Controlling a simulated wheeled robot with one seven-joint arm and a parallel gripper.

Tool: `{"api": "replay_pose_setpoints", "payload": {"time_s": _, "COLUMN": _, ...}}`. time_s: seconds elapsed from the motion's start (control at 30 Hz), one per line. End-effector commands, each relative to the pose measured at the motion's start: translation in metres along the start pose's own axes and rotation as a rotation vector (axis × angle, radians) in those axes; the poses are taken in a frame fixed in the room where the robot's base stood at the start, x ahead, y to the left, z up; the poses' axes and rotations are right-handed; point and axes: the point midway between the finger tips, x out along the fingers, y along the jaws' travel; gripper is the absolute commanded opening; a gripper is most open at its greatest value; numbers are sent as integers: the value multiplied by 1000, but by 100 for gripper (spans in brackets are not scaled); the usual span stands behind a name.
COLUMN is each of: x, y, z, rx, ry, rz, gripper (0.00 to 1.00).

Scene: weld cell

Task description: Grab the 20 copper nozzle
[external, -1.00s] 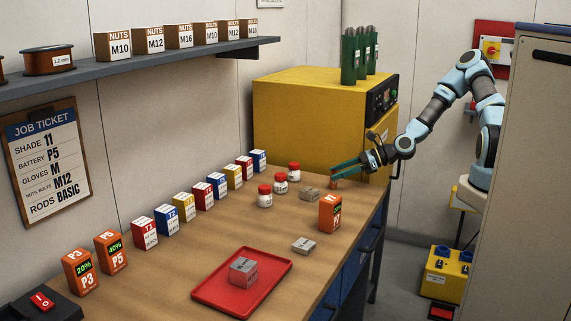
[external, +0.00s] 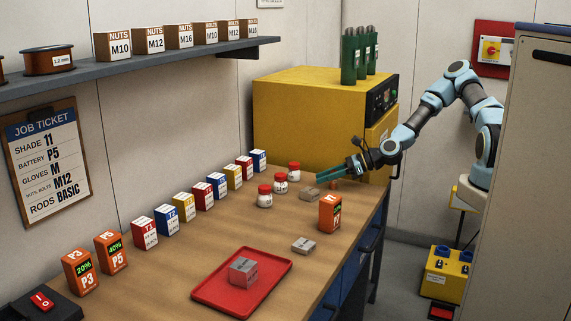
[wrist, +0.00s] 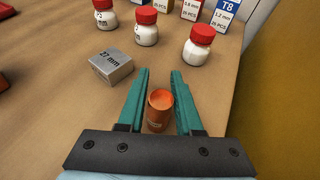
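An orange-copper cylinder, which looks like the copper nozzle, stands upright on the bench in the wrist view (wrist: 158,110). It shows small near the bench's far right edge in the external view (external: 333,185). Its size marking is too small to read. My gripper (wrist: 160,76) is open, with one teal finger on each side of the nozzle and gaps showing. In the external view my gripper (external: 328,174) reaches left over the bench, its fingers nearly level. I cannot tell how deep the nozzle sits between the fingers.
A grey 27 mm block (wrist: 108,66) lies left of my fingers. Red-capped jars (wrist: 146,27) and small boxes stand beyond the fingertips. An orange battery box (external: 330,212) and a red tray (external: 212,299) are nearer the camera. A yellow cabinet (external: 300,115) stands behind.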

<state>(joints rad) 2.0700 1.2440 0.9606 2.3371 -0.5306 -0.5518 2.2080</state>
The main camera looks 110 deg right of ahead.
Motion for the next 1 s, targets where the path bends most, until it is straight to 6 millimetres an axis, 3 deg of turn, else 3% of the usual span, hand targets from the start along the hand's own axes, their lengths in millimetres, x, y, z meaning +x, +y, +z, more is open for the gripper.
{"api": "replay_pose_setpoints", "payload": {"time_s": 0.03, "x": 0, "y": 0, "z": 0, "rx": 0, "ry": 0, "rz": 0, "gripper": 27}}
{"api": "replay_pose_setpoints", "payload": {"time_s": 0.3, "x": 0, "y": 0, "z": 0, "rx": 0, "ry": 0, "rz": 0, "gripper": 0}}
{"api": "replay_pose_setpoints", "payload": {"time_s": 0.77, "x": -1, "y": 0, "z": 2, "rx": -1, "ry": -1, "rz": -1, "gripper": 0}}
{"api": "replay_pose_setpoints", "payload": {"time_s": 1.0, "x": -14, "y": -2, "z": 33, "rx": -4, "ry": -2, "rz": -4, "gripper": 0}}
